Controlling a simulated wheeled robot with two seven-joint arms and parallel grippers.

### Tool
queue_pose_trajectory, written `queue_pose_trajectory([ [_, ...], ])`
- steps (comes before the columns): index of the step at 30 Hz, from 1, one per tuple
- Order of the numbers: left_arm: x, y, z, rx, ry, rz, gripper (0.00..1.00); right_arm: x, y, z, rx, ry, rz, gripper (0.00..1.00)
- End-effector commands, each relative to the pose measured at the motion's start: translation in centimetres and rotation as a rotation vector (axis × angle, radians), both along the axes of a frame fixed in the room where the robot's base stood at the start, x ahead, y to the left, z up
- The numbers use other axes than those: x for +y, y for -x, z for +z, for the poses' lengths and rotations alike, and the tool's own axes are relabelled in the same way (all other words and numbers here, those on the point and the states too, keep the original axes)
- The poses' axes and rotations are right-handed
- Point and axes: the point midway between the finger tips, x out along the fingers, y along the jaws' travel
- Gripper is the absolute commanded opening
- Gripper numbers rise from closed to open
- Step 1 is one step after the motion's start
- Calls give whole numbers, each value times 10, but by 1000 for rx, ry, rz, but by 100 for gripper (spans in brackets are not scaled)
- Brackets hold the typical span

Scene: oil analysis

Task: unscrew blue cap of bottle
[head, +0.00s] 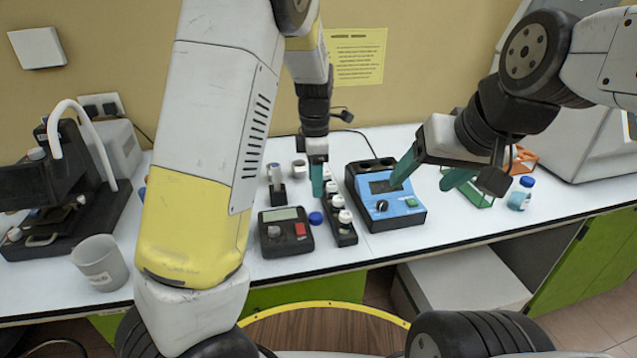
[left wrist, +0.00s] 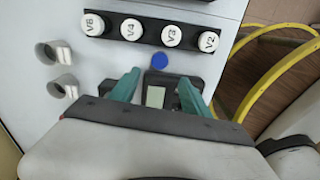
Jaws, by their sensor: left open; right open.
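A small bottle with a blue cap (head: 520,194) stands at the right of the table, beyond my right gripper. The cap sits on its top. A separate round blue cap (head: 315,218) lies on the table between the black meter and the vial rack; it also shows in the left wrist view (left wrist: 160,61). My left gripper (head: 317,182) is open and empty above the table near the rack. In the left wrist view its teal fingers (left wrist: 158,86) are apart, with the meter's screen between them. My right gripper (head: 420,184) is open and empty, left of the bottle and near the blue device.
A black rack (left wrist: 210,50) holds several white-capped vials. A black meter (head: 285,232) and a blue device (head: 397,203) flank it. A green rack (head: 482,197) stands beside the bottle. A grey cup (head: 100,262) and a microscope-like instrument (head: 40,190) are at left.

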Motion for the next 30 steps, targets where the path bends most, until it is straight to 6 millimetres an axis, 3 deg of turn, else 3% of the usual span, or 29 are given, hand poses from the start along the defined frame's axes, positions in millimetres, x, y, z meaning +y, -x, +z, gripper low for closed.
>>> queue_pose_trajectory([
  [5, 3, 3, 16, -5, 16, -30, 55, 0, 0, 0, 0, 0, 0, 69],
  [11, 27, 36, 59, -80, 130, -313, 55, 0, 0, 0, 0, 0, 0, 69],
  [16, 52, 84, 106, -244, 176, -708, 55, 0, 0, 0, 0, 0, 0, 69],
  [21, 73, 138, 142, -427, 84, -1109, 55, 0, 0, 0, 0, 0, 0, 69],
  [27, 90, 195, 160, -553, -155, -1516, 55, 0, 0, 0, 0, 0, 0, 69],
  [30, 94, 212, 161, -566, -261, -1649, 55, 0, 0, 0, 0, 0, 0, 69],
])
